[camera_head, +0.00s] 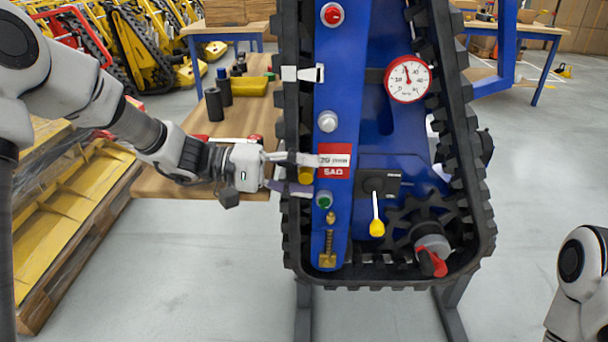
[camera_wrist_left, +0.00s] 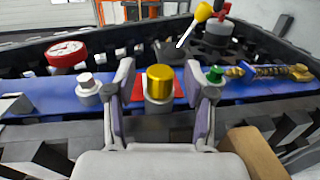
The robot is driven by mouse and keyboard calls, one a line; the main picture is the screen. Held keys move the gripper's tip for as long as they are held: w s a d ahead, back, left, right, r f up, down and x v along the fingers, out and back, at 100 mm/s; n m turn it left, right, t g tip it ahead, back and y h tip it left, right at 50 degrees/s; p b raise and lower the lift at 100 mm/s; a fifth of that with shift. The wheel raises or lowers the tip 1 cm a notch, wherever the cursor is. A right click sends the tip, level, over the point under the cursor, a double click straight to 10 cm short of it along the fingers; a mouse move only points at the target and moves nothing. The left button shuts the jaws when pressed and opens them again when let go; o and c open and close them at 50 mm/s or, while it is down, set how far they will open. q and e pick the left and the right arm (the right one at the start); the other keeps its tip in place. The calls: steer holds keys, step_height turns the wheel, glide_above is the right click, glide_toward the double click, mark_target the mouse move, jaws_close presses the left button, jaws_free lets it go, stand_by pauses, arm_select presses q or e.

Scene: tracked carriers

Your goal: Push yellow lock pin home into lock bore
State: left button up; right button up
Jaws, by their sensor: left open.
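The yellow lock pin (camera_head: 306,175) stands out from the blue plate (camera_head: 327,90) of the upright tracked carrier, just left of the red SAG label. In the left wrist view the lock pin (camera_wrist_left: 159,80) is a gold-yellow cylinder above a silver collar (camera_wrist_left: 158,105). The lock bore cannot be made out; the pin and collar cover that spot. My left gripper (camera_head: 299,174) is open at the pin. Its two fingers stand on either side of the pin in the left wrist view (camera_wrist_left: 161,92), with gaps visible. The right arm shows at lower right, its gripper out of frame.
A green knob (camera_head: 324,199), silver knob (camera_head: 327,121) and red knob (camera_head: 332,14) line the plate. A yellow-tipped lever (camera_head: 376,228), gauge (camera_head: 407,79) and red handle (camera_head: 432,262) sit to the right. Black track (camera_head: 291,225) surrounds them. A wooden table (camera_head: 170,185) stands behind my left arm.

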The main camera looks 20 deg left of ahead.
arm_select(q)
steer(key=v, duration=0.8)
